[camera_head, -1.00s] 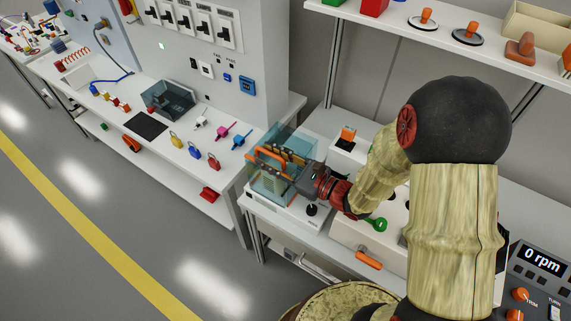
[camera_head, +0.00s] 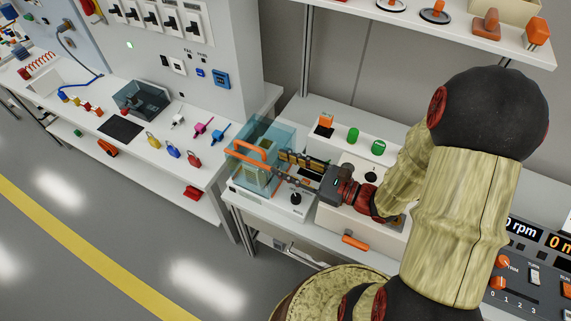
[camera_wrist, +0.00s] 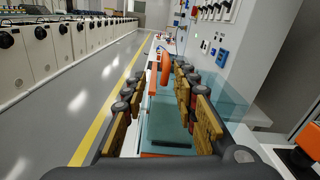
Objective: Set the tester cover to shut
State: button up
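The tester cover (camera_head: 268,131) is a clear blue-tinted box with an orange bar handle (camera_head: 248,151), on a white tester base (camera_head: 285,208) in the middle of the head view. In the wrist view, a clear panel of the cover (camera_wrist: 232,98) stands up at the right, and the orange handle (camera_wrist: 165,66) is ahead, between the finger lines. I cannot tell how far the cover is tilted. My gripper (camera_head: 262,164) is open, its fingers spread and pointing at the cover from the right. It also shows in the wrist view (camera_wrist: 159,82), holding nothing. Fingers partly hide the cover.
A black knob (camera_head: 295,197) stands on the tester's front. Green buttons (camera_head: 353,135) and an orange switch (camera_head: 325,120) are behind my gripper. Padlocks (camera_head: 173,151) lie on the left bench. A shelf (camera_head: 440,32) hangs above right. The floor at left is clear.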

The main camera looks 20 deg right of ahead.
aim_at(240, 142)
dwell(0.3)
jog(key=w+m+p, duration=0.1)
jog(key=w+a+m+p, duration=0.1)
jog(key=p, duration=0.1)
jog(key=w+a+m+p, duration=0.1)
jog(key=p, duration=0.1)
jog(key=shift+w+a+r+m, duration=0.1)
jog(key=shift+w+r+m, duration=0.3)
jog(key=shift+w+a+f+m, duration=0.15)
jog(key=shift+w+a+m, duration=0.05)
jog(key=shift+m, duration=0.1)
jog(key=shift+w+a+f, duration=0.15)
jog(key=shift+w+a, duration=0.25)
jog(key=shift+b+x, duration=0.75)
jog(key=shift+x, duration=2.55)
jog(key=shift+c, duration=0.6)
grip_shut()
